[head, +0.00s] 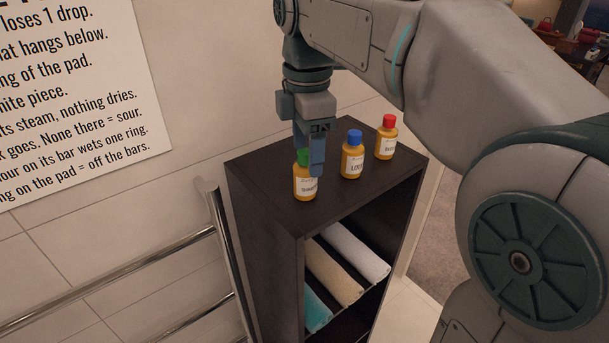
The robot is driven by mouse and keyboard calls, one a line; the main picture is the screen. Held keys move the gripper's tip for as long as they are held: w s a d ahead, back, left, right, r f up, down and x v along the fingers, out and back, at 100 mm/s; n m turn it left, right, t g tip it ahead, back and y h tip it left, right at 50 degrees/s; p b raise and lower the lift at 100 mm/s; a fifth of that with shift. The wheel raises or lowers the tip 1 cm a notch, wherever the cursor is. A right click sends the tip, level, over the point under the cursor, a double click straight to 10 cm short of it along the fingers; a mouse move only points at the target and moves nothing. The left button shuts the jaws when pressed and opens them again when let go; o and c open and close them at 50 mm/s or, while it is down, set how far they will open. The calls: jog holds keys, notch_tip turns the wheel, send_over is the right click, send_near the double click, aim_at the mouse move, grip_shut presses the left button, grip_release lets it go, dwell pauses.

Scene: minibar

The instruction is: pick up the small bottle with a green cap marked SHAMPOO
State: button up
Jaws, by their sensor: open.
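The small orange bottle with a green cap (304,186) stands upright at the left front of a dark cabinet's top. Its white label is partly hidden by a finger, so I cannot read it in full. My gripper (311,165) points down at this bottle, with its fingers at the height of the cap and upper body. The jaws are open. I cannot tell whether the fingers touch the bottle.
An orange bottle with a blue cap (352,160) and one with a red cap (386,142) stand to the right on the cabinet (268,170). Rolled towels (335,275) lie on its shelf. A metal towel rail (160,255) stands at the left. A text sign (75,90) hangs behind.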

aim_at(305, 174)
jog(key=shift+s+a+f, duration=0.1)
jog(key=shift+a+f, duration=0.1)
jog(key=shift+f, duration=1.7)
jog(key=c, duration=1.1)
jog(key=shift+r, duration=0.15)
